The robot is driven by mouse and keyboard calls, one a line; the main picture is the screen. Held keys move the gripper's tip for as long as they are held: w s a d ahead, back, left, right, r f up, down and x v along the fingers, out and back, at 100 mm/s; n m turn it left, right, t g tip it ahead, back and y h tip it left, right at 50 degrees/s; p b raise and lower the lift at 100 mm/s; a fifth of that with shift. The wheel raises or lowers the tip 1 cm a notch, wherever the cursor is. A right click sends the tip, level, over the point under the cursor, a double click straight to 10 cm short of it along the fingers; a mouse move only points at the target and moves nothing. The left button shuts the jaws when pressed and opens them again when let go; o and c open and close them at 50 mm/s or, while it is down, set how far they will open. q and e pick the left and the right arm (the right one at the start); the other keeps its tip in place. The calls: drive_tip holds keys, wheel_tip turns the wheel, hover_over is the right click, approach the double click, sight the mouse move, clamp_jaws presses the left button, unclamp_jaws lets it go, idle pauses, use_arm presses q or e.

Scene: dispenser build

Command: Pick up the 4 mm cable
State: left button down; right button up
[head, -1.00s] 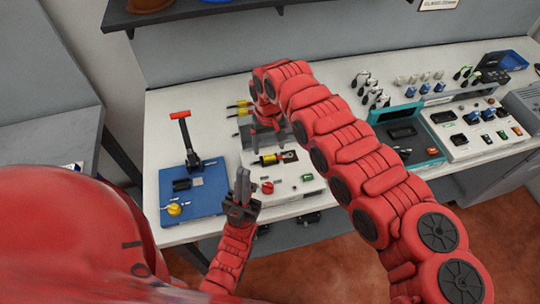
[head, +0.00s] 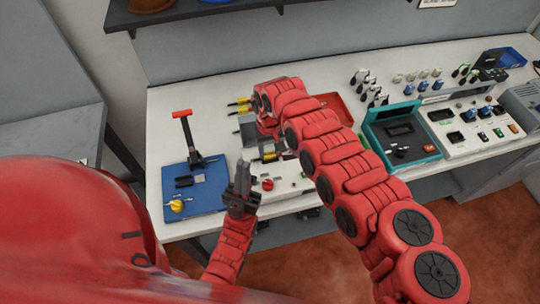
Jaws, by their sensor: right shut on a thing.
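Two yellow-ended cables (head: 241,107) lie at the back of the bench, just left of my right wrist. My right arm reaches over the bench, and its gripper (head: 276,140) points down above the grey and white unit. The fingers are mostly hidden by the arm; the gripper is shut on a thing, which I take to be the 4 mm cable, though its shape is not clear. My left gripper (head: 243,177) points up in front of the unit, apart from everything, with its fingers close together; I see nothing between them.
A blue board (head: 205,202) with an upright red-topped lever stands left. A red tray (head: 343,108) lies partly behind my right arm. A teal case (head: 415,152) and a white control panel (head: 470,140) stand right. The bench's back left is clear.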

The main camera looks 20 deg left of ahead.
clamp_jaws()
drive_tip(key=shift+r, duration=0.1)
